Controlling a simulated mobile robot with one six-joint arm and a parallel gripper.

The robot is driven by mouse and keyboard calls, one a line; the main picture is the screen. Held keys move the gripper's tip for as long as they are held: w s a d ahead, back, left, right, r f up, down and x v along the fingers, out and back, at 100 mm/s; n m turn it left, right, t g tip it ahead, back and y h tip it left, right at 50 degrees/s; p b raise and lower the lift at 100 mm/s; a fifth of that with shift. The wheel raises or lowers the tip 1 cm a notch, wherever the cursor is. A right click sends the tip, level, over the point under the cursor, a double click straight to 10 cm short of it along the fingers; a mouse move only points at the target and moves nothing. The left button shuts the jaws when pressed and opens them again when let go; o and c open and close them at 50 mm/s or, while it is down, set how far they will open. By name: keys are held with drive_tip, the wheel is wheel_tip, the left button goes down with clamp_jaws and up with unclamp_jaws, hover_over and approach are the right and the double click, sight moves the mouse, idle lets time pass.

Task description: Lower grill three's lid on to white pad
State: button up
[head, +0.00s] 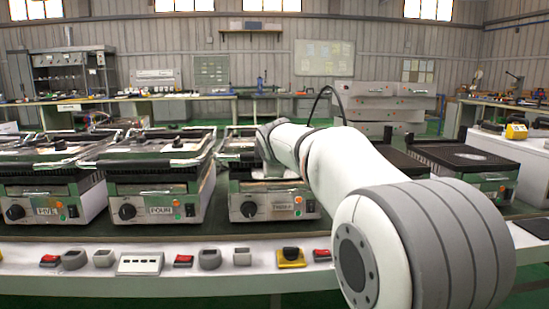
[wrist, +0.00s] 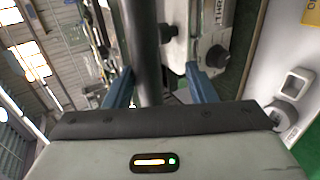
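Grill three (head: 285,205), a metal press with a black knob and its name label, stands in the middle of the row on the bench. Its dark lid (head: 238,147) is partly hidden behind my arm; I cannot tell whether it is fully down. No white pad shows inside grill three. In the wrist view, my gripper (wrist: 160,80) has its two blue fingers apart on either side of a thick dark bar (wrist: 143,45), apparently the lid's handle. A gap shows between the bar and the right finger. Grill three's front and knob (wrist: 215,57) lie just beyond.
Grill four (head: 158,200) and grill five (head: 50,205) stand to the left, lids lowered. A grill at the right (head: 490,180) has a bare dark plate with a pale disc (head: 469,156) on it. Red switches (head: 183,261) and a yellow-based button (head: 291,257) line the front ledge.

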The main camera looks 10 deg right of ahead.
drive_tip(key=shift+o, duration=0.3)
drive_tip(key=shift+w+d+f, duration=0.1)
drive_tip(key=shift+d, duration=0.05)
idle(0.3)
drive_tip(key=p+v, duration=0.2)
drive_tip(key=v, duration=0.5)
drive_tip(key=shift+s+r+p, duration=0.2)
drive_tip(key=shift+s+p, duration=0.1)
drive_tip(key=shift+s, duration=0.05)
drive_tip(key=shift+r, duration=0.1)
